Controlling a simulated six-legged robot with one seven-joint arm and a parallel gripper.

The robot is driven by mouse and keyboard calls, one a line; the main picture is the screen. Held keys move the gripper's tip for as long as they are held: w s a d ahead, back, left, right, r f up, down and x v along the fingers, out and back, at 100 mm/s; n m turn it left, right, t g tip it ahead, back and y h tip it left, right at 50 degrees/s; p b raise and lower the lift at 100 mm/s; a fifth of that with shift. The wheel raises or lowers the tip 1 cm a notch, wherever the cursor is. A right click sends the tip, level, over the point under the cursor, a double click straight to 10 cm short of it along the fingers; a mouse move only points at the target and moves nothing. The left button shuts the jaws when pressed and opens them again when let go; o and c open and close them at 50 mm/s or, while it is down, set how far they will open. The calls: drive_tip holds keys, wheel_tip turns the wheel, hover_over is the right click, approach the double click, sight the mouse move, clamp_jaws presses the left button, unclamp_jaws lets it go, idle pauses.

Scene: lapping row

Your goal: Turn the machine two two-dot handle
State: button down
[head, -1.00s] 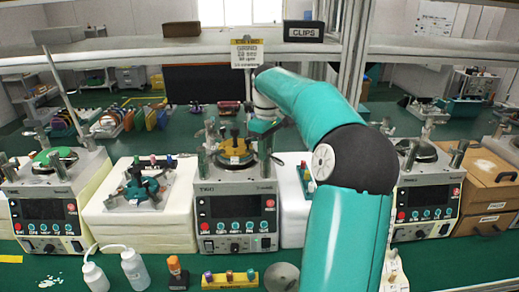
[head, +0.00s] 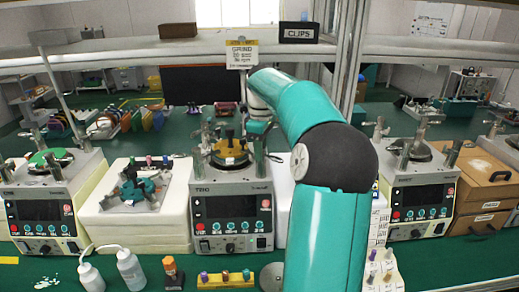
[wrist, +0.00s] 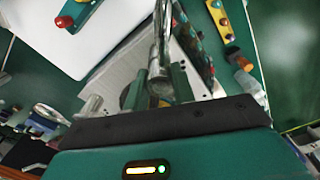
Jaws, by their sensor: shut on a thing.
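Machine two appears to be the middle grey machine (head: 233,205), with a dark screen, coloured buttons and a yellow piece (head: 230,148) on its round top. My arm reaches over it from the right, and my gripper (head: 259,135) is at the machine's right rear post. In the wrist view, my gripper (wrist: 158,88) has its green fingers on either side of a shiny metal handle (wrist: 160,55) and is shut on it. I cannot make out two dots on this handle, and my fingers hide part of it.
Similar machines stand at left (head: 45,205) and right (head: 420,190). A white block with a teal fixture (head: 138,188) is left of the middle machine. A shelf (head: 130,55) crosses above.

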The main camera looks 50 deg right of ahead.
drive_tip(key=shift+w+n, duration=0.1)
drive_tip(key=shift+n, duration=0.7)
drive_tip(key=c, duration=1.2)
unclamp_jaws()
drive_tip(key=shift+o, duration=0.2)
wheel_tip(320, 180, up, 14)
drive_tip(key=shift+f, duration=0.1)
drive_tip(key=shift+c, duration=0.5)
